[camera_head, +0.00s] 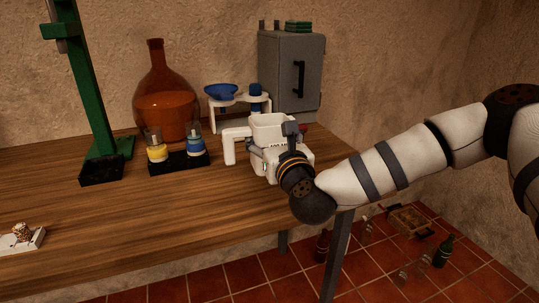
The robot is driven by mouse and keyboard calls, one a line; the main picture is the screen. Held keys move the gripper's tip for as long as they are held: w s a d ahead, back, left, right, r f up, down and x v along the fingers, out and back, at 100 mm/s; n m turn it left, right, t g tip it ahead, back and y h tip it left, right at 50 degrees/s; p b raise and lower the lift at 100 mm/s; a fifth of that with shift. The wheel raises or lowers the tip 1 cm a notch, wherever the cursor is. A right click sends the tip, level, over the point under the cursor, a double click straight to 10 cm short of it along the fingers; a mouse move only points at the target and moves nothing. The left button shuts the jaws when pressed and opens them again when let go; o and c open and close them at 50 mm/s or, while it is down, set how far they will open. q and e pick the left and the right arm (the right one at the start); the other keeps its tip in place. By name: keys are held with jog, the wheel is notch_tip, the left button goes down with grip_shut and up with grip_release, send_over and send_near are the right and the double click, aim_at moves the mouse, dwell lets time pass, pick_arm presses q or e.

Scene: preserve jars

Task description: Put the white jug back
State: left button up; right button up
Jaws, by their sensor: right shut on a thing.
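The white jug (268,130) is over the right end of the wooden table, with its squared white handle reaching out to the left. My right gripper (288,150) is shut on the jug, at its right side. The gripper and wrist hide part of the jug's right side and base. I cannot tell whether the jug touches the tabletop. My left gripper is not in view.
Behind the jug stand a white scale (240,104) with a blue pan and a grey cabinet (292,75). To the left are a black tray (180,161) with two jars, an amber demijohn (165,105) and a green stand (90,85). The table's front left (130,215) is mostly clear.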

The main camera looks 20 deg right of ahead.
jog(key=shift+w+d+f, duration=0.25)
jog(key=shift+w+f, duration=0.35)
jog(key=shift+f, duration=0.15)
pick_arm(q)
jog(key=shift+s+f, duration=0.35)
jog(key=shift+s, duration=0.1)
pick_arm(e)
jog(key=shift+w+f, duration=0.1)
jog(key=shift+f, duration=1.45)
jog(key=o, duration=1.5)
jog(key=shift+f, duration=0.1)
jog(key=shift+o, duration=0.2)
jog(key=s, duration=0.8)
jog(key=s+a, duration=0.1)
jog(key=s, duration=0.3)
jog(key=shift+r, duration=0.2)
